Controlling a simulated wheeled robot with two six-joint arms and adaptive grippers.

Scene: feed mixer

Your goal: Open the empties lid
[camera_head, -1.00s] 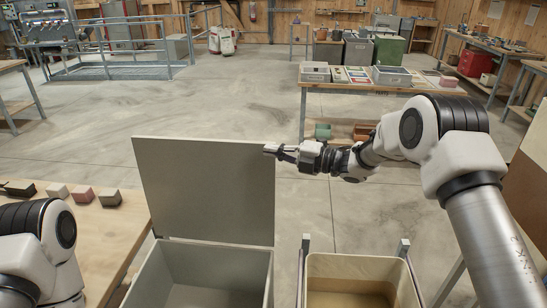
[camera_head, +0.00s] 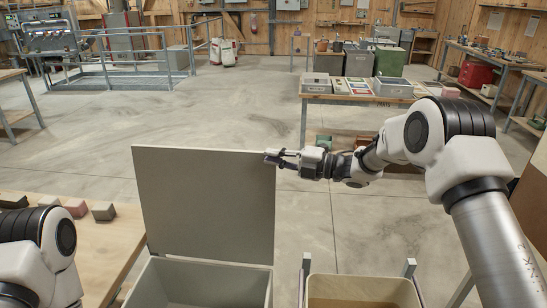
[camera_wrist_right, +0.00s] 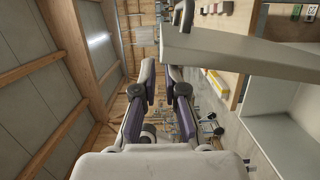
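The empties lid (camera_head: 205,205) is a flat grey panel standing up at the back of the grey bin (camera_head: 155,285), whose top is open. The lid also shows at the upper right of the right wrist view (camera_wrist_right: 215,47). My right gripper (camera_head: 270,157) is at the lid's upper right edge; whether it touches the lid is unclear. Its two fingers (camera_wrist_right: 164,82) stand apart with nothing between them. My left arm is at the lower left and its gripper is out of the picture.
A tan-lined container (camera_head: 360,290) stands right of the bin. A wooden table (camera_head: 105,245) with several small blocks is at the left. A table with trays and boxes (camera_head: 350,97) stands farther back. The floor between is clear.

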